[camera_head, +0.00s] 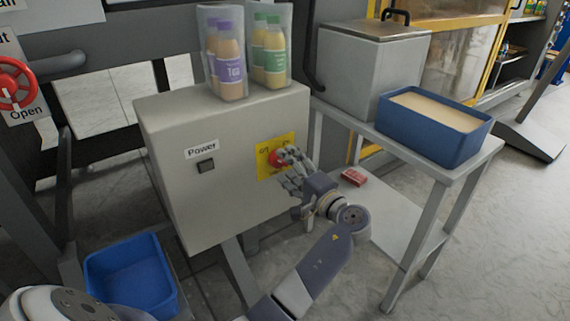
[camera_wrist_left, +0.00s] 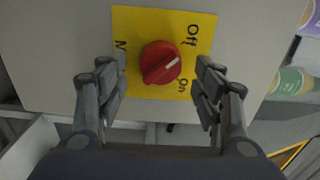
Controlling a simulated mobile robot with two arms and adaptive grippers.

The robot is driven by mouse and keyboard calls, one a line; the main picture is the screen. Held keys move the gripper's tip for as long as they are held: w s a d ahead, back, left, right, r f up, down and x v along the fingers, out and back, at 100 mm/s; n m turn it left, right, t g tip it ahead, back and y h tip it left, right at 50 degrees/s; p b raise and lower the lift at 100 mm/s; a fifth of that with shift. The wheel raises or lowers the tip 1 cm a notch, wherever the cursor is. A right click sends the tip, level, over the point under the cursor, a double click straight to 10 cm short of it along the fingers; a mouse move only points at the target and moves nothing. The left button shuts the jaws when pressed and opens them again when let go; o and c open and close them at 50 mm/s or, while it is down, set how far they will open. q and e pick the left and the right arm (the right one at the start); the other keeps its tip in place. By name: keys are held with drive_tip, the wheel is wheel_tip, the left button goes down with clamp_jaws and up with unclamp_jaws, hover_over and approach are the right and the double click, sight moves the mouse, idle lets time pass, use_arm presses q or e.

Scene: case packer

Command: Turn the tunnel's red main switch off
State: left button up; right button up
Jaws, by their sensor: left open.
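The red main switch (camera_head: 277,158) is a round knob on a yellow plate (camera_head: 264,172), on the front of a grey cabinet (camera_head: 225,210). In the left wrist view the red knob (camera_wrist_left: 160,62) has a white mark at its right side, between the words "Off" and "On" on the yellow plate (camera_wrist_left: 135,25). My left gripper (camera_head: 287,167) is at the plate. In the wrist view my left gripper (camera_wrist_left: 160,82) is open, with a finger on each side of the knob and gaps between. Contact with the plate cannot be told. My right gripper is not in view.
A black "Power" switch (camera_head: 206,166) is left on the cabinet. Bottles in clear packs (camera_head: 222,50) stand on top. To the right a table (camera_head: 480,157) holds a blue bin (camera_head: 440,143); a small red box (camera_head: 354,177) lies on its lower shelf. A blue crate (camera_head: 130,275) stands lower left.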

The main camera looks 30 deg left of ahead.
use_arm(q)
drive_tip(key=v, duration=0.5)
drive_tip(key=shift+s+d, duration=0.1)
drive_tip(key=shift+d, duration=0.15)
